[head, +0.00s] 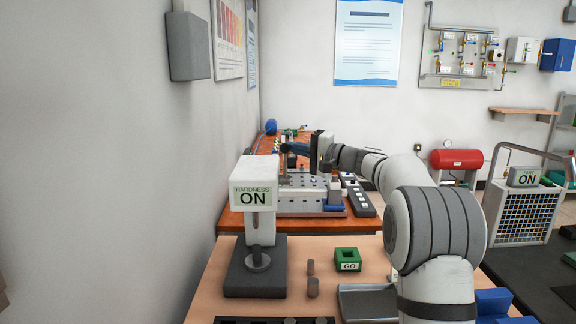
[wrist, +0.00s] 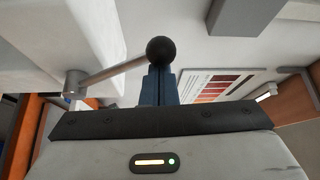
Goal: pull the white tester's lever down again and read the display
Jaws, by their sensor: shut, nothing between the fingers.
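The white tester (head: 258,218) stands on a dark base at the near left of the bench. Its display (head: 252,195) reads "HARDNESS ON". In the wrist view its lever (wrist: 112,72) is a grey rod rising slightly from a pivot at left to a black ball knob (wrist: 162,50). My gripper (wrist: 159,86) is shut, its blue fingers together and empty. The knob overlaps the fingertips there; I cannot tell whether they touch. In the head view my gripper (head: 290,148) points left, beyond and to the right of the tester head.
A green block marked "GO" (head: 347,260) and two small grey cylinders (head: 312,287) stand right of the tester base. A grey tray (head: 368,302) lies near my arm. A grey fixture (head: 305,200) sits on the farther bench. The wall is close on the left.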

